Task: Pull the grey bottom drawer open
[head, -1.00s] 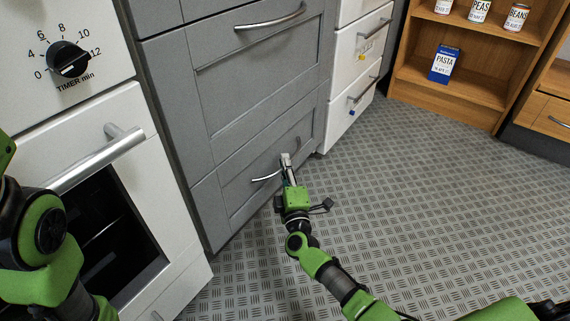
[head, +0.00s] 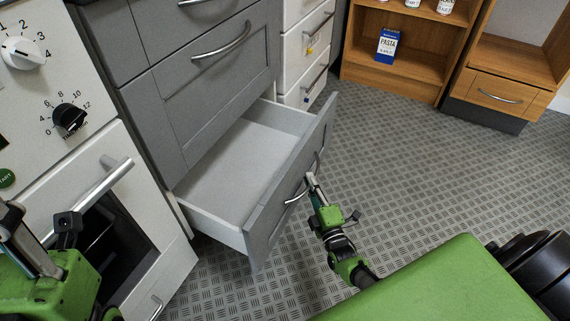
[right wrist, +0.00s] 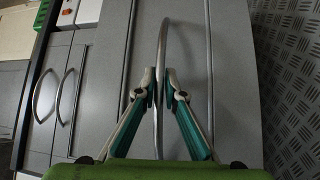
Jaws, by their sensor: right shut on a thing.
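The grey bottom drawer (head: 285,200) stands well out from its grey cabinet (head: 195,90) in the head view, and its pale inside (head: 236,165) looks empty. Its curved metal handle (head: 297,194) is on the front panel. My right gripper (head: 310,177) is at that handle. In the right wrist view, the fingertips of my right gripper (right wrist: 158,88) are closed on the handle bar (right wrist: 162,50), one finger on each side. My left gripper (head: 40,235) is at the lower left of the head view, in front of the oven; its fingertips cannot be made out clearly.
A white oven (head: 120,190) with a bar handle stands left of the cabinet. White drawers (head: 310,45) stand right of it. Wooden shelves (head: 400,50) with a pasta box (head: 387,46) are at the back. The patterned floor (head: 410,160) to the right is clear.

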